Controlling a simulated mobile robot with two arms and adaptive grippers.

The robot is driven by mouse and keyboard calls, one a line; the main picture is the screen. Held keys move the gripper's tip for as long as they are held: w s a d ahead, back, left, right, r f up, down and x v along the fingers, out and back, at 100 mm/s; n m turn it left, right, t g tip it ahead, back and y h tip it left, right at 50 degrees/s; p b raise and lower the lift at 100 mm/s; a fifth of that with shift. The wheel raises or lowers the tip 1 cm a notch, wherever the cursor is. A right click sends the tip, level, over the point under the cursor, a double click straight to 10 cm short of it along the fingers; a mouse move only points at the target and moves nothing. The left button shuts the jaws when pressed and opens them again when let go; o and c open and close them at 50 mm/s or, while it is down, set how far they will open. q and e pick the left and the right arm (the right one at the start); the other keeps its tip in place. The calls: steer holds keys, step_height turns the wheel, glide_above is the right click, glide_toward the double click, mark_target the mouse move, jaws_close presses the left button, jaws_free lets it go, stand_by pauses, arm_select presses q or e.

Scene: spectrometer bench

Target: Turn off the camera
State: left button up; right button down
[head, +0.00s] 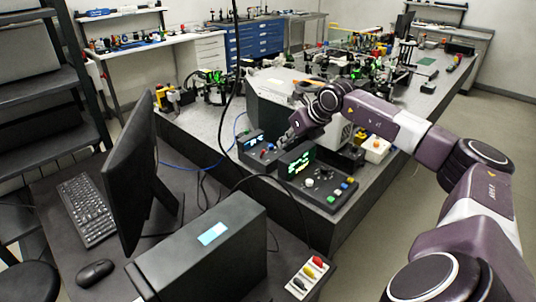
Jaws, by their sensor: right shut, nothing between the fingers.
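My right arm comes in from the right, and its gripper (288,138) is shut and empty over the front end of the bench. I cannot tell whether the fingertips touch the box. A dark controller (322,190) with a lit green display and several coloured buttons stands just right of the gripper. I cannot make out which device is the camera. My left gripper is not in view.
A large grey box (268,100) stands behind the gripper on the bench (190,124). Cables hang and run across the near side. A monitor (130,175), keyboard (87,210), mouse (95,272) and dark computer case (200,255) occupy the near desk. A white strip with coloured connectors (308,276) lies beside them.

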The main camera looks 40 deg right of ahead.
mark_target(262, 153)
steer(key=shift+f, duration=0.1)
steer(key=shift+w+f, duration=0.15)
steer(key=shift+w, duration=0.2)
steer(key=p+x, duration=0.3)
steer(key=x, duration=0.5)
steer(key=shift+w+a, duration=0.1)
steer(key=shift+w+f, duration=0.3)
steer(key=shift+f, duration=0.15)
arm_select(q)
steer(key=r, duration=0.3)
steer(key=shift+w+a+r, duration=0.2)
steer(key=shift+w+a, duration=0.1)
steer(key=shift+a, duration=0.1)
arm_select(e)
steer(key=shift+f, duration=0.1)
arm_select(q)
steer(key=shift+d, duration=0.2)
steer(key=shift+p, duration=0.3)
